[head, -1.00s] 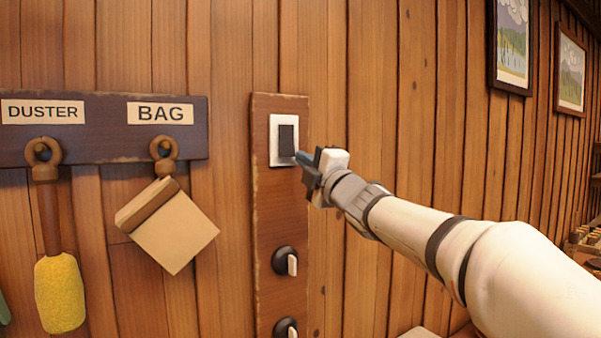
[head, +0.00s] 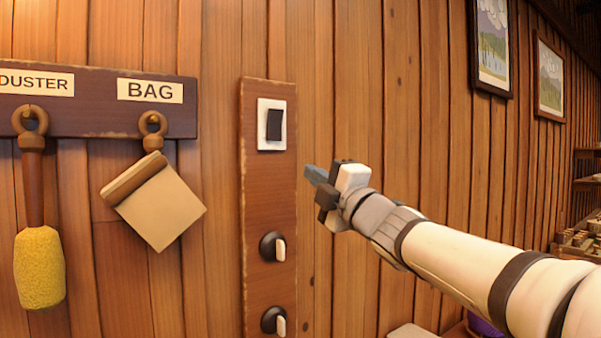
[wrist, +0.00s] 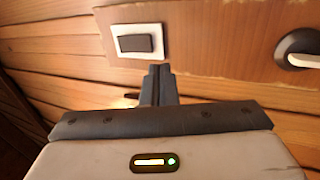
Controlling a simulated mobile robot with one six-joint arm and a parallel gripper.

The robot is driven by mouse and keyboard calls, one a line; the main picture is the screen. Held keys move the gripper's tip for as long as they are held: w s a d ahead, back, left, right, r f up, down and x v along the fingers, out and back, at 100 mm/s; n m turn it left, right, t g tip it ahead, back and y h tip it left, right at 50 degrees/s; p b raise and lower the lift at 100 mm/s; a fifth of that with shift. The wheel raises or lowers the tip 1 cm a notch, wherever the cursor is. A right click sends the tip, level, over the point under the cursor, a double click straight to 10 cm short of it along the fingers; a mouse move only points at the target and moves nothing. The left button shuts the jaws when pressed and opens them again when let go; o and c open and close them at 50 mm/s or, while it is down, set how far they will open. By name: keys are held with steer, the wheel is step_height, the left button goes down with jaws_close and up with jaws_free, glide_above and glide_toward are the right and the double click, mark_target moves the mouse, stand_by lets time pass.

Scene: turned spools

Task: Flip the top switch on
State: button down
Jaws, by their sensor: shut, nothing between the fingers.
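The top switch (head: 273,124) is a dark rocker in a white plate, high on a brown wooden board (head: 255,200) fixed to the plank wall. Its rocker looks slightly tilted in its plate; I cannot tell for sure which end is pressed in. In the wrist view the switch (wrist: 136,44) lies just beyond the fingertips. My gripper (head: 308,171) is shut and empty, below and to the right of the switch. It is apart from the switch plate in the head view. In the wrist view my gripper (wrist: 158,70) shows its two fingers together.
Two round black knobs with pale levers, an upper one (head: 272,246) and a lower one (head: 273,320), sit lower on the board. At left a rack (head: 90,118) holds a yellow duster (head: 40,268) and a tan bag (head: 160,208). Framed pictures (head: 492,45) hang at right.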

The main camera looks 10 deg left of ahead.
steer(key=shift+v, duration=1.2)
steer(key=shift+a+f, duration=0.1)
steer(key=shift+f, duration=0.1)
steer(key=d+f+m+g+h, duration=0.1)
steer(key=d+f+m+h, duration=1.6)
steer(key=f, duration=0.6)
steer(key=s+d+f+m+g, duration=0.4)
steer(key=s+f+m+g, duration=0.1)
steer(key=s+f, duration=0.5)
steer(key=s+d+f+m+g, duration=0.3)
steer(key=s+f+m+g, duration=0.2)
steer(key=s+f, duration=0.5)
steer(key=s+g, duration=0.1)
steer(key=s, duration=0.1)
steer(key=shift+s+d+f+m+y, duration=0.2)
steer(key=shift+s+d+m+y, duration=0.1)
steer(key=shift+s+d, duration=0.1)
